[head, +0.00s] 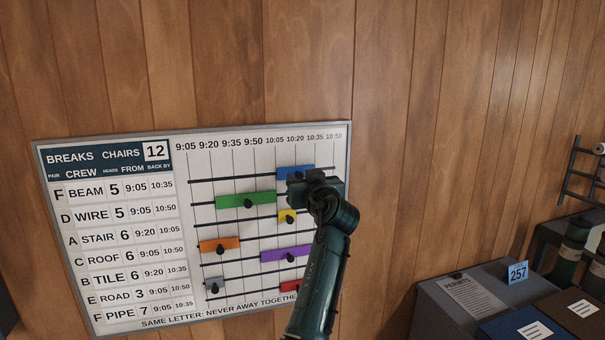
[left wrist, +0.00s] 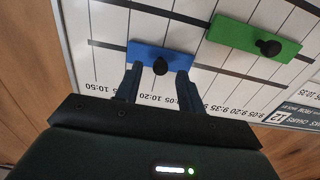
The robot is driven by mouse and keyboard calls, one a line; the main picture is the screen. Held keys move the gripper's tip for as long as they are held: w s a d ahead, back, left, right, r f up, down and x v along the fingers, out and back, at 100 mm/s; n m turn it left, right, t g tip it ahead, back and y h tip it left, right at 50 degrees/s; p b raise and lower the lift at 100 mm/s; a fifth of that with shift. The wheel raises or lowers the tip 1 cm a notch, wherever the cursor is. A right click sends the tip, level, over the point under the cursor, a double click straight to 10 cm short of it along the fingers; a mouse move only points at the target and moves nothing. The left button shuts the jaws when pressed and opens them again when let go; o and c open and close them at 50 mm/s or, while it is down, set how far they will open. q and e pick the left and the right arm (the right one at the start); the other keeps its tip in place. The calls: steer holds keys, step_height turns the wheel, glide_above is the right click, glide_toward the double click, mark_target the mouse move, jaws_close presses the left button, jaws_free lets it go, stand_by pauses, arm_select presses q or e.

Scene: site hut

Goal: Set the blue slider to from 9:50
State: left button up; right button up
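The blue slider (head: 293,173) sits on the top rail of the white break board (head: 200,158), its left end near the 10:05 line. Its right part is hidden behind my gripper in the head view. My left gripper (head: 298,180) is at the board over the slider. My right gripper is not in view.
A green slider (head: 260,200) is on the rail below, left of the blue one. Yellow, orange, purple, grey and red sliders sit lower. A grey desk (head: 432,300) with a card marked 257 (head: 517,272) stands at lower right. The top rail left of blue is clear.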

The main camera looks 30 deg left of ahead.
arm_select(q)
steer(key=shift+w+a, duration=0.25)
steer(key=shift+a, duration=0.1)
steer(key=shift+c, duration=0.2)
jaws_close()
steer(key=shift+f, duration=0.1)
